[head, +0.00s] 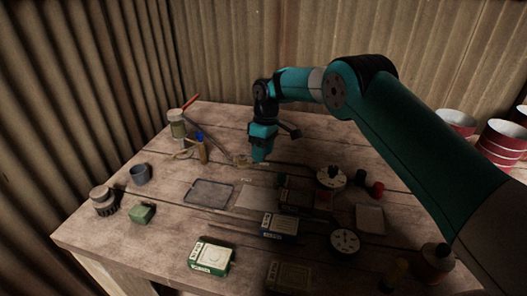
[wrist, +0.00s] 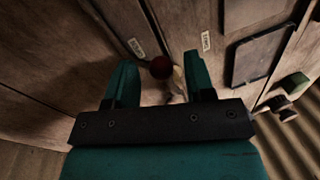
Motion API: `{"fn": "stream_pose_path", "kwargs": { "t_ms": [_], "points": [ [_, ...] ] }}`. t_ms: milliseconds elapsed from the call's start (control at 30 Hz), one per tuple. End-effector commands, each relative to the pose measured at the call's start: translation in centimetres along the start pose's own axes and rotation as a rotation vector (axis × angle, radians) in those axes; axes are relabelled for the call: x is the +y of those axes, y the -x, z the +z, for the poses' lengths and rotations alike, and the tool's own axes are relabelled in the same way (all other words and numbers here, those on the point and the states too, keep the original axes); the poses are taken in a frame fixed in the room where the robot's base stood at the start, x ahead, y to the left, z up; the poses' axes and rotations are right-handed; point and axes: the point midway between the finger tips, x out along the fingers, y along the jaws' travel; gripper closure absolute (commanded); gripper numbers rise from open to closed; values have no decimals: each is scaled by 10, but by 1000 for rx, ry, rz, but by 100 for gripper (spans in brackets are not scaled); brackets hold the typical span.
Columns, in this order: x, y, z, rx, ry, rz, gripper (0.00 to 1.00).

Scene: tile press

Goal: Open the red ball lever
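The red ball (wrist: 161,67) of the lever shows as a dark red knob in the wrist view. It appears between my two fingers, near their tips, with gaps to both sides. A pale, narrow piece lies just right of the ball; I cannot tell whether it is the lever's arm. My gripper (wrist: 158,60) is open, its teal fingers spread apart. In the head view my gripper (head: 260,156) points down over the middle of the table, and I cannot make out the ball lever there.
Two small white labels (wrist: 136,48) flank the ball's area in the wrist view. On the table (head: 120,225) stand a dark tray (head: 209,191), a green-white box (head: 211,257), a blue-grey cup (head: 140,174), a green block (head: 141,214) and round dials (head: 344,241). Corrugated walls close the back and left.

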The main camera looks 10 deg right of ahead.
Motion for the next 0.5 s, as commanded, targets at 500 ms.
{"fn": "stream_pose_path", "kwargs": {
  "t_ms": [500],
  "points": [
    [-2, 80, 0, 0, 1, 0, 51]
  ]
}}
